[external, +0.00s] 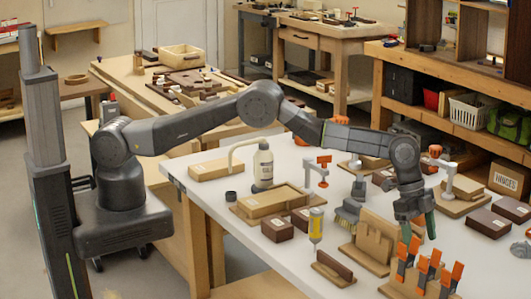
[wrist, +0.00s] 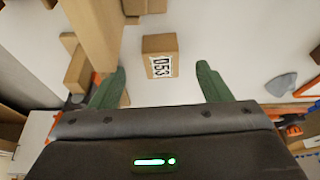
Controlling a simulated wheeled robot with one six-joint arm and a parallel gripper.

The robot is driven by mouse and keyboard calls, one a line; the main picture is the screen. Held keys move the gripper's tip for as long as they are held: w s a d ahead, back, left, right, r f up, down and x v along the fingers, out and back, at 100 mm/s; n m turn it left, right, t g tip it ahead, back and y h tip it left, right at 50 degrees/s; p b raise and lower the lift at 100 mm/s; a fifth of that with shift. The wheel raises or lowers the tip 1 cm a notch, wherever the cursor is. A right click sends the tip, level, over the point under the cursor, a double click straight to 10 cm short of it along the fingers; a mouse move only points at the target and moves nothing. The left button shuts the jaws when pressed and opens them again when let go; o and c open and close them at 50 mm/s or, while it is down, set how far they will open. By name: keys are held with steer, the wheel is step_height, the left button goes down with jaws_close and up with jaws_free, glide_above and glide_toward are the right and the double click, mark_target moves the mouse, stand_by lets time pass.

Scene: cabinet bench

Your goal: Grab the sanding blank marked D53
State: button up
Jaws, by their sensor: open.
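The sanding blank marked D53 (wrist: 152,44) is a small tan block on the white bench top, in the upper middle of the wrist view. Its white label with black characters faces my camera. My gripper (wrist: 160,72) is open, with its green fingertips apart to the left and right of the block's line. The block shows beyond the fingertips, with nothing held between them. In the external view my gripper (external: 418,226) points down over the right part of the bench. I cannot pick out the D53 blank there; it may be hidden.
A tall wooden piece (wrist: 92,28) stands close to the left finger. A grey object (wrist: 280,85) lies to the right. In the external view, a wooden stand (external: 372,243) and orange clamps (external: 428,268) are near my gripper. A white bottle (external: 263,166) stands farther left.

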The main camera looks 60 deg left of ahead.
steer(key=shift+p+x, duration=0.8)
steer(key=shift+x, duration=1.95)
steer(key=shift+a, duration=0.2)
steer(key=c, duration=1.1)
step_height(320, 180, up, 10)
